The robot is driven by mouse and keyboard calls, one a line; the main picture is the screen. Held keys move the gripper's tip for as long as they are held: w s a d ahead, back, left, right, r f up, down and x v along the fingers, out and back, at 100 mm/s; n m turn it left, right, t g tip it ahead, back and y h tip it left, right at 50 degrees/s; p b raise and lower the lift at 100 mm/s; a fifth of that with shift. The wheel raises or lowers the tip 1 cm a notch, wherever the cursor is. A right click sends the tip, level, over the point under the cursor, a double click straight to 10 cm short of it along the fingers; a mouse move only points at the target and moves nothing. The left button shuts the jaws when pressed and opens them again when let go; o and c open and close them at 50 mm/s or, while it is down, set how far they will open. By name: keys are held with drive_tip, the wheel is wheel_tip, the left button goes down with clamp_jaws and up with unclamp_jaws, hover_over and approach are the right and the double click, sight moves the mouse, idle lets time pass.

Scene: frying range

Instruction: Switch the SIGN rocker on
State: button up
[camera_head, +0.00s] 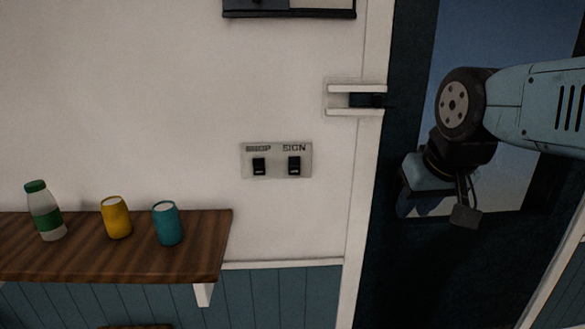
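A grey switch plate (276,172) is fixed on the cream wall, left of the door frame. It carries two black rockers. The SIGN rocker (294,166) is the right one, under its label; the SHOP rocker (259,166) is the left one. Both look alike, with a pale mark near the top; I cannot tell their on or off state. My gripper (466,214) is at the right, in front of the dark door and well apart from the plate. Its fingers are small and dark, and I cannot tell whether they are open.
A wooden shelf (110,262) at the lower left holds a green-capped bottle (45,211), a yellow cup (116,218) and a teal cup (167,223). A white bracket (352,87) juts from the door frame above right of the plate. The wall around the plate is clear.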

drive_tip(key=w+n, duration=0.1)
drive_tip(key=w+a+r+n, duration=0.1)
drive_tip(key=w, duration=0.1)
drive_tip(key=w+a+r+n, duration=0.1)
drive_tip(key=w, duration=0.1)
drive_tip(key=shift+w+a+r+n, duration=0.15)
drive_tip(key=shift+w+r+n, duration=0.05)
drive_tip(key=shift+n, duration=0.2)
clamp_jaws()
drive_tip(key=w+a+n+g, duration=0.1)
drive_tip(key=w+a+n, duration=1.3)
drive_tip(key=w, duration=0.5)
drive_tip(key=shift+a+r+g, duration=0.3)
drive_tip(key=shift+a+g, duration=0.1)
drive_tip(key=shift+a, duration=0.45)
